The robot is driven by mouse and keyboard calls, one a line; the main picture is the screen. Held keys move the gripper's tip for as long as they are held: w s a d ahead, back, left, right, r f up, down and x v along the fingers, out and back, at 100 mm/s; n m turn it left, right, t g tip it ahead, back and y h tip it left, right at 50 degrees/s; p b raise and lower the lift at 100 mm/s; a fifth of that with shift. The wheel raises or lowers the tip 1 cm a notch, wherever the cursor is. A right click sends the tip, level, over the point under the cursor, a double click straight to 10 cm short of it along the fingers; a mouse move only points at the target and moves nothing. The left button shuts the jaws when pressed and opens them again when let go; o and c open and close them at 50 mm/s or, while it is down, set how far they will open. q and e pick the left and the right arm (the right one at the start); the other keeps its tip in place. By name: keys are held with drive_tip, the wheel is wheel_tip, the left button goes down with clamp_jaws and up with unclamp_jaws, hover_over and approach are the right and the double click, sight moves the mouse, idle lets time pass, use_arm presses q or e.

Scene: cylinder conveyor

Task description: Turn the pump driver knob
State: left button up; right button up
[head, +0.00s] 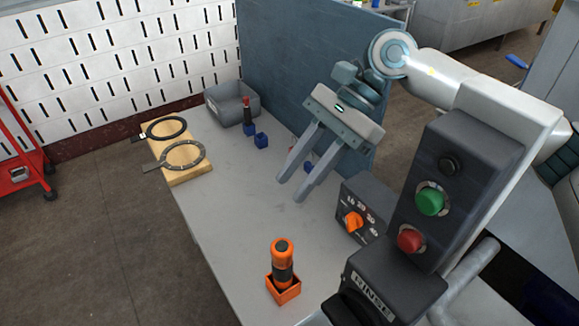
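The pump driver shows as a dark box (370,197) with an orange knob (352,221) on its numbered face. It stands on the grey table at the right, behind a control box. My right gripper (290,190) hangs above the table, to the upper left of the knob and apart from it. Its two grey fingers point down and left with a narrow gap between them, and I see nothing held in it. My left gripper is not in view.
An orange and black tool (282,265) stands in an orange holder near the front. A control box (455,190) with green and red buttons stands at the right. Two dark rings lie on a wooden block (188,172). A grey bin (232,104) stands behind. The table's (225,225) middle is clear.

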drive_tip(key=shift+s+a+r+g+y, duration=0.15)
drive_tip(key=shift+s+a+r+y, duration=0.2)
drive_tip(key=shift+a+r, duration=0.2)
drive_tip(key=shift+s+a+r+g+y, duration=0.2)
drive_tip(key=shift+a+r+y, duration=0.15)
drive_tip(key=shift+a+r, duration=0.15)
